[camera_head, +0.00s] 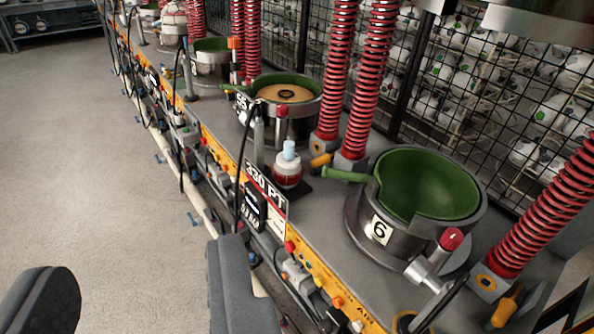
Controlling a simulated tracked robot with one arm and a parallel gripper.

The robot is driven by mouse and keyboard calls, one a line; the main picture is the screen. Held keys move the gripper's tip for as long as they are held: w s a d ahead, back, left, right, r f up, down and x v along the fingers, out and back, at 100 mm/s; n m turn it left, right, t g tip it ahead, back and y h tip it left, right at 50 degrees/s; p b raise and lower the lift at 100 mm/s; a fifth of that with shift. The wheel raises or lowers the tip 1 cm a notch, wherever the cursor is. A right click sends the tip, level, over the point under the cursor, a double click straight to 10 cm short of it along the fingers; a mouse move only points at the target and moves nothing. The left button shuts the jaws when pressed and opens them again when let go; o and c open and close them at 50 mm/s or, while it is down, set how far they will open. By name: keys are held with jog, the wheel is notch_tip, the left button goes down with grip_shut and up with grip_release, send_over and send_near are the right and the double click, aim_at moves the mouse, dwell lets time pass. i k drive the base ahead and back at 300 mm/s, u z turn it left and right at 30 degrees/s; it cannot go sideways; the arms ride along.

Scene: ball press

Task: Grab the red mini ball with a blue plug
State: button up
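The red mini ball (288,174) sits on the bench near the middle of the view. It has a whitish band, and its light blue plug (289,151) points up. It rests upright on a small dark plate, just behind the bench's front edge. My gripper (147,262) shows as two thick grey fingers at the lower left. The fingers are wide apart with only floor visible between them. The right finger is below and left of the ball in the picture, and neither finger touches it.
A green-lined press bowl marked 6 (381,230) stands right of the ball. Another bowl with a tan disc (288,93) is behind it. Red springs (368,80) rise along the bench. A black cable and post stand just left of the ball. The floor (75,150) at left is clear.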

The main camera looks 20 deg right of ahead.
aim_at(287, 170)
jog(key=z, duration=0.05)
jog(key=i, duration=1)
jog(key=u, duration=0.05)
